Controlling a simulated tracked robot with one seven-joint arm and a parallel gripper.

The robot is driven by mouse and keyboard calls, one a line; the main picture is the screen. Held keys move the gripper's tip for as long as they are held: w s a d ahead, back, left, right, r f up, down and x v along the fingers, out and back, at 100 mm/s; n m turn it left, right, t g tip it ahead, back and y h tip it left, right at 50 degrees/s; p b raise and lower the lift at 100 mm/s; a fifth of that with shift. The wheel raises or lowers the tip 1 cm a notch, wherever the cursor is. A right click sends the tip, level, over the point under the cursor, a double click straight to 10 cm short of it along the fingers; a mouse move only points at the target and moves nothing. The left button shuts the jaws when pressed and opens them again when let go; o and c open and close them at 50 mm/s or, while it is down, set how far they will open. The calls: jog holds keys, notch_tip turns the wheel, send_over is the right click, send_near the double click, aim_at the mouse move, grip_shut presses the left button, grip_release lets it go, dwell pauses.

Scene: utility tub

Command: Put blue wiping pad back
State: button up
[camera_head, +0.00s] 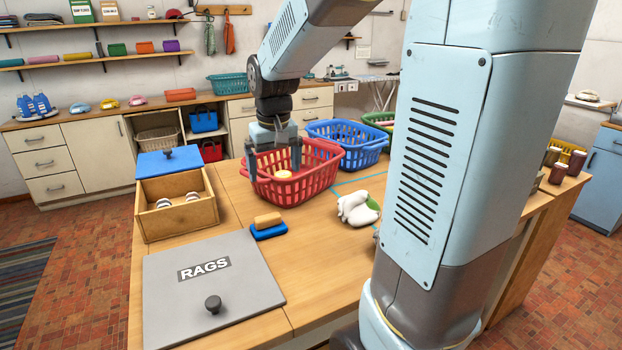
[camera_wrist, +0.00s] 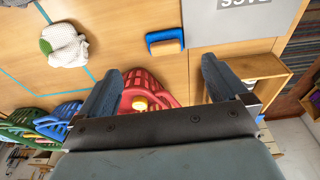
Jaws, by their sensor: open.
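A flat blue piece (camera_head: 270,232), which may be the blue wiping pad, lies on the wooden table with a tan sponge-like block (camera_head: 267,220) on top. The wrist view also shows the blue piece (camera_wrist: 151,38) and the block (camera_wrist: 166,47), with the blue edge exposed. My gripper (camera_head: 273,172) points down, open and empty, at the left end of the red basket (camera_head: 318,181), behind the blue piece and apart from it. The wrist view shows my two spread fingers (camera_wrist: 160,68) with the red basket (camera_wrist: 150,82) between them and a yellowish item inside.
An open wooden box (camera_head: 178,226) with white striped items stands left, a blue lid (camera_head: 169,161) with a knob behind it. A grey RAGS panel (camera_head: 250,282) lies in front. A white cloth bundle (camera_head: 354,209) lies right; a blue basket (camera_head: 350,157) stands behind.

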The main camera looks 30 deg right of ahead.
jog(key=s+r+t, duration=0.2)
jog(key=s, duration=0.7)
jog(key=s+r+t, duration=0.1)
jog(key=s+r, duration=0.2)
jog(key=s, duration=0.7)
jog(key=shift+r+t, duration=0.3)
jog(key=shift+t, duration=0.1)
